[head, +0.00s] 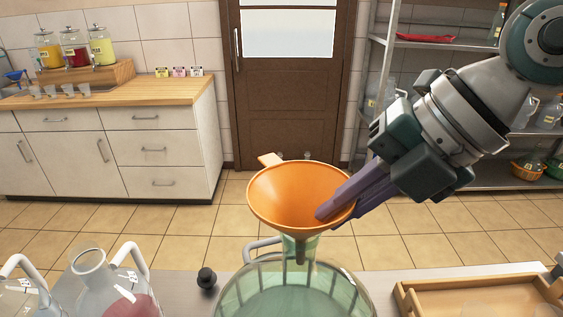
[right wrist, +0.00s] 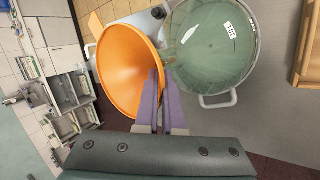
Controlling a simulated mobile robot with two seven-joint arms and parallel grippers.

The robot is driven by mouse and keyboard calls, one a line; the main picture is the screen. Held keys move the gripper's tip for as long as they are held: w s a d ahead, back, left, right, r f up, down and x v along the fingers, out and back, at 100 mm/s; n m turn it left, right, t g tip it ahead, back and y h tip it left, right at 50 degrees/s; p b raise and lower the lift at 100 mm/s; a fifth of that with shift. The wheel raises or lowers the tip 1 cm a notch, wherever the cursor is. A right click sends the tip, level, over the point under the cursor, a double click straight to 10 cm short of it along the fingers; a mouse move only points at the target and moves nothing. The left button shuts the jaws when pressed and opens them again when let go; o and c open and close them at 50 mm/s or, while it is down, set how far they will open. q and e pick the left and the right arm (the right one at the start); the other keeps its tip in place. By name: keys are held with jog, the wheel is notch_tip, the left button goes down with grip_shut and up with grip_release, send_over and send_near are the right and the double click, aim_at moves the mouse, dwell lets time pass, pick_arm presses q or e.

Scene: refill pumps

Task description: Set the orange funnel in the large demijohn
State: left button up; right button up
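The orange funnel (head: 285,190) is upright, with its wide cone facing up. My right gripper (head: 335,207) is shut on the funnel's right rim, and its purple fingers pinch the cone wall. The large demijohn (head: 293,288) is green glass and stands at the front edge of the view. The funnel's spout overlaps the demijohn's neck in the head view; I cannot tell how deep it sits. The right wrist view shows the funnel (right wrist: 120,70) between the fingers (right wrist: 160,105) and the demijohn (right wrist: 212,50) beside it. My left gripper is not in view.
A glass jug (head: 100,275) with red liquid and a black stopper (head: 207,278) stand left of the demijohn. A wooden tray (head: 480,296) lies to the right. Drink dispensers (head: 75,50) stand on the far left counter, and shelves (head: 430,42) are at the back right.

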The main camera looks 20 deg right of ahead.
jog(key=o, duration=0.5)
jog(key=shift+c, duration=0.2)
